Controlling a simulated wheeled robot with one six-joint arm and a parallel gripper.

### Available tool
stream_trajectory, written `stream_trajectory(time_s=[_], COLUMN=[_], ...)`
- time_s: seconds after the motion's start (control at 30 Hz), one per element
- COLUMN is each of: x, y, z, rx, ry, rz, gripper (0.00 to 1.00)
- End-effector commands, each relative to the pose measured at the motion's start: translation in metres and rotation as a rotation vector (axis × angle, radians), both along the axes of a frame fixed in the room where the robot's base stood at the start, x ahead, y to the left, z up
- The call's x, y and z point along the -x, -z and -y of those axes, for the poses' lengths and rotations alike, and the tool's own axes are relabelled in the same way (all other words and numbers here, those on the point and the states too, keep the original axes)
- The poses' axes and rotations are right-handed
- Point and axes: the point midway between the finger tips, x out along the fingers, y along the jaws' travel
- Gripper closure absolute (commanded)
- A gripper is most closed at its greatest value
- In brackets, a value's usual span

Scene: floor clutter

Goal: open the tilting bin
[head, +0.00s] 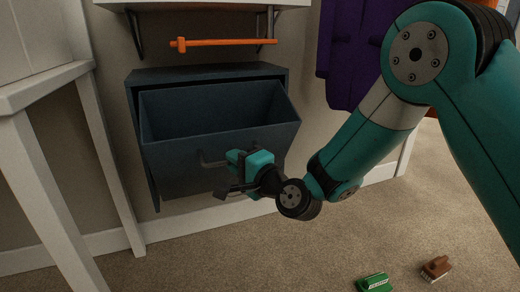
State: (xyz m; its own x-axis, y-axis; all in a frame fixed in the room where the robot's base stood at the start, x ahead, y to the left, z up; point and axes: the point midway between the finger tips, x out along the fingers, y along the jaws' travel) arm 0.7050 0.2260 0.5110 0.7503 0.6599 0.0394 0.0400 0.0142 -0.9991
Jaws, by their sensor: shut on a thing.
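The tilting bin (175,163) is a dark blue-grey box in a matching wall cabinet (208,75). Its front is tipped outward at the top, and its empty-looking inside shows from above. A thin bar handle (208,162) is on the bin's front. My gripper (226,178) is at the right part of this handle, in front of the bin, shut on the handle. The gripper body hides the handle's right end.
A white table with legs (95,150) stands close on the left. An orange rod (225,42) hangs above the cabinet, under a white shelf (210,3). Purple clothing (350,55) hangs right. A green item (374,283) and a brown brush-like item (436,268) lie on the carpet.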

Motion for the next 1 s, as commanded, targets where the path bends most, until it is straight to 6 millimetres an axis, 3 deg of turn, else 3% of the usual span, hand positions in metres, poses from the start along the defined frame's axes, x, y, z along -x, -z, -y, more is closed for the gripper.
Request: stream_trajectory(time_s=[0.2,0.67,0.7,0.8,1.0], x=[0.0083,0.0106,0.0106,0.0105,0.0101], y=[0.0139,0.0156,0.0156,0.0153,0.0141], z=[-0.0027,-0.0038,-0.0038,-0.0039,-0.0029], rx=[0.002,0.005,0.005,0.004,0.004], ry=[-0.007,-0.012,-0.012,-0.012,-0.011], rz=[-0.002,-0.005,-0.005,-0.004,-0.002], gripper=[1.0,1.0,0.85,0.64,0.64])
